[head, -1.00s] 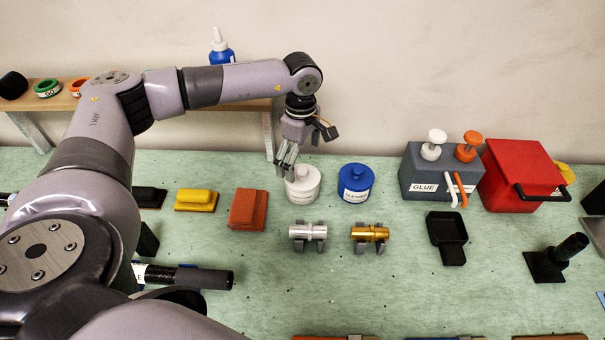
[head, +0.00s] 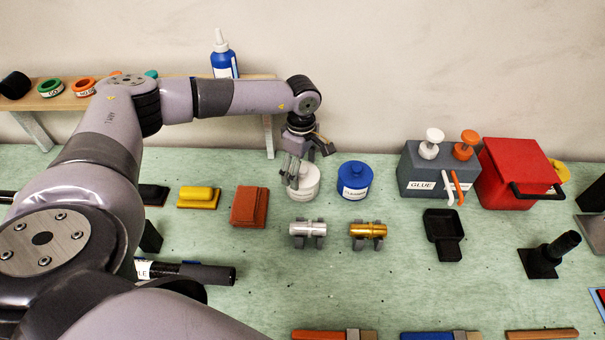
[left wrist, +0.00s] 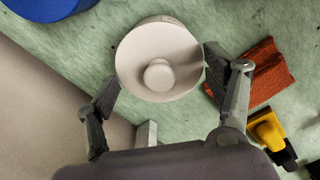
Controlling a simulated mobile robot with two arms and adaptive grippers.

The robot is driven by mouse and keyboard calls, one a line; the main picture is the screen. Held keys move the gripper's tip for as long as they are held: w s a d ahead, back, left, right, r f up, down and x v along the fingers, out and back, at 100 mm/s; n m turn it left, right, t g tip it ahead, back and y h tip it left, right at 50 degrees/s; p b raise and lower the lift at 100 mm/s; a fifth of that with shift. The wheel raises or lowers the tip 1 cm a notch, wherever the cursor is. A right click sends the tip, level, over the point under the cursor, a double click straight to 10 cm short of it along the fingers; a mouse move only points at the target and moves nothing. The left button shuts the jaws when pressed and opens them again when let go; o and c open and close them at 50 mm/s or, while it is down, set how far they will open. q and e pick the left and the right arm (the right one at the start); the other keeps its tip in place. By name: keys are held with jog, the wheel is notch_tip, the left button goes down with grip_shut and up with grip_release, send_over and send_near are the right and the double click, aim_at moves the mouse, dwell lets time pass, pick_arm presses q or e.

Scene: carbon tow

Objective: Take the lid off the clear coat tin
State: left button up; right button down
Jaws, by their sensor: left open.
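A white tin (head: 304,188) with a knobbed lid stands on the green bench; its label cannot be read here. A blue tin (head: 355,185) with a knobbed lid and a white label stands just to its right; the small label is hard to read. My left gripper (head: 291,180) is over the white tin and hides part of its lid. In the left wrist view, the white lid (left wrist: 130,60) and its round knob (left wrist: 159,76) lie between the spread fingers of my left gripper (left wrist: 161,72), with nothing gripped. My right gripper is not in view.
A blue bottle (head: 224,66) and tape rolls (head: 83,87) stand on a wooden shelf behind. A red block (head: 249,207) is left of the white tin. Silver (head: 308,229) and gold (head: 368,231) cylinders lie in front. A grey glue box (head: 424,184) and a red box (head: 515,165) stand right.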

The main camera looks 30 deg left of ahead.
pick_arm(q)
jog(key=shift+s, duration=0.15)
jog(key=c, duration=0.7)
jog(key=shift+s, duration=0.1)
jog(key=shift+c, duration=1)
